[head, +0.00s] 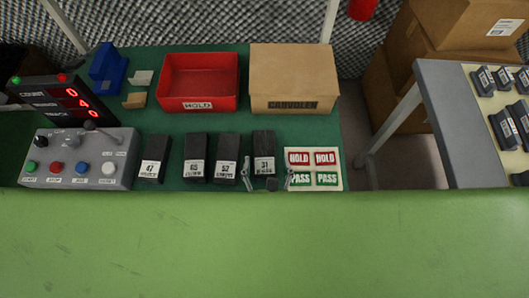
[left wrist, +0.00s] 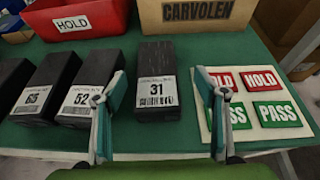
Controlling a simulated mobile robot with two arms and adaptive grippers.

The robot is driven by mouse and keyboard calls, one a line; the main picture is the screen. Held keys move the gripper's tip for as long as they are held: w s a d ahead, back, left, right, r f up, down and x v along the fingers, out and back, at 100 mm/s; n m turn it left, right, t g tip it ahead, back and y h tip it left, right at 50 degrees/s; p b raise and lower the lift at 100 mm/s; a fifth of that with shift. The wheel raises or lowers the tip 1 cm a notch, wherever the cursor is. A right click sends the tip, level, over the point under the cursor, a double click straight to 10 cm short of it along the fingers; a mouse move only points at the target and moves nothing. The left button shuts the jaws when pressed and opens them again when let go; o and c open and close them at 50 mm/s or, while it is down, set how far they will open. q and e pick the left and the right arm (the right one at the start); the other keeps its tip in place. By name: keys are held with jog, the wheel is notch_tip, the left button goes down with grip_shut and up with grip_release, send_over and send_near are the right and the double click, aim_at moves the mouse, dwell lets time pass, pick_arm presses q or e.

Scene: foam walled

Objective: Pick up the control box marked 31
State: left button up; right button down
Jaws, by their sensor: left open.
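The control box marked 31 (head: 264,145) is a black block with a white label. It stands on the green table at the right end of a row of similar boxes. It also shows in the left wrist view (left wrist: 157,70), upright between the fingers in the picture. My left gripper (head: 268,170) is open and empty at the near side of this box, one finger toward each side. In the left wrist view its fingers (left wrist: 159,85) are spread, with the box beyond them. I cannot tell whether they touch it. My right gripper is not in view.
Box 52 (head: 228,148) stands close left of box 31, with boxes 65 (head: 195,150) and 47 (head: 154,150) farther left. A HOLD/PASS card (head: 314,159) lies on the right. Behind are a red HOLD bin (head: 199,60) and a CARVOLEN carton (head: 293,70). A control panel (head: 118,172) is left.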

aim_at(264, 151)
pick_arm(q)
jog(key=shift+a+x, duration=0.15)
jog(key=shift+x, duration=1.25)
jog(key=shift+a+x, duration=0.1)
jog(key=shift+x, duration=1.3)
jog(key=shift+s+f, duration=0.1)
jog(key=shift+s, duration=0.05)
jog(key=c, duration=1.3)
jog(key=shift+c, duration=0.7)
